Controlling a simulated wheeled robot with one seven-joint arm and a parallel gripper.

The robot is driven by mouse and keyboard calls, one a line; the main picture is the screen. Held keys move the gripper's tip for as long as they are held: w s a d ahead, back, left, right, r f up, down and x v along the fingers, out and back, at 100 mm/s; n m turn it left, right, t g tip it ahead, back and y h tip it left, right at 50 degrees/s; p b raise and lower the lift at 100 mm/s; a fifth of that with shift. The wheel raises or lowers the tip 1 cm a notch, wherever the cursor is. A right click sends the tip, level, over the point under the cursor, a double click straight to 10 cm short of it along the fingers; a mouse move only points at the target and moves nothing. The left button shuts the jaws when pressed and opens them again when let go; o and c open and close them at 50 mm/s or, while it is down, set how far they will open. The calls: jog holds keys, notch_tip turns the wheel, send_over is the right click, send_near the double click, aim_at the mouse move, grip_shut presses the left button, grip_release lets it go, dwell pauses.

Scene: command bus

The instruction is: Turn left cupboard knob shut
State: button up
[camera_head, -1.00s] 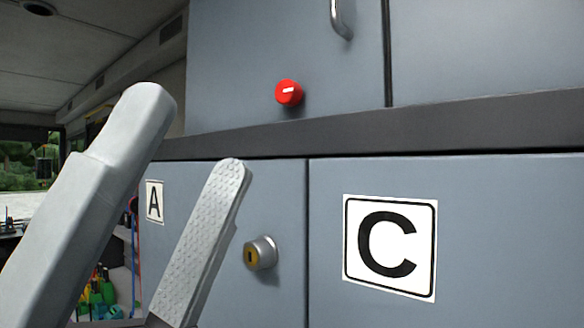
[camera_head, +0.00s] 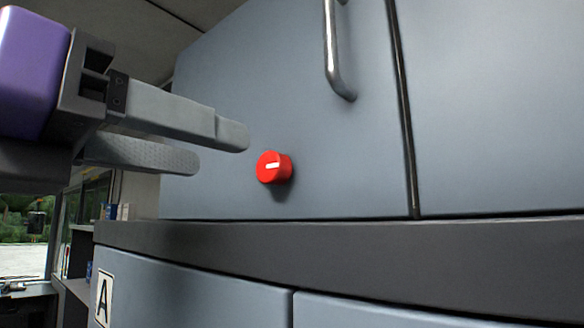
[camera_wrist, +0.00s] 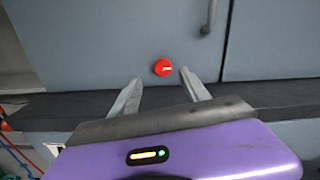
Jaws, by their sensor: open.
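The red knob (camera_head: 273,167) with a white mark sits low on the grey upper cupboard door (camera_head: 300,90). The mark lies close to level. My gripper (camera_head: 222,148) is left of the knob in the head view, with two grey fingers apart and empty. In the wrist view the red knob (camera_wrist: 163,68) shows ahead of and between the two fingertips of my gripper (camera_wrist: 160,78). The fingers look apart from the knob.
A metal handle (camera_head: 339,55) stands out above and right of the knob. A dark ledge (camera_head: 330,255) runs under the upper doors. Lower doors, one with an "A" label (camera_head: 104,297), are below it.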

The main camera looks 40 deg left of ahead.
aim_at(266, 166)
jog(key=w+p, duration=0.1)
jog(key=w, duration=0.1)
jog(key=w+p, duration=0.1)
jog(key=w, duration=0.2)
jog(key=w+d, duration=0.1)
jog(key=w, duration=0.1)
jog(key=shift+w+f+p, duration=0.1)
jog(key=shift+w+p, duration=0.3)
grip_shut()
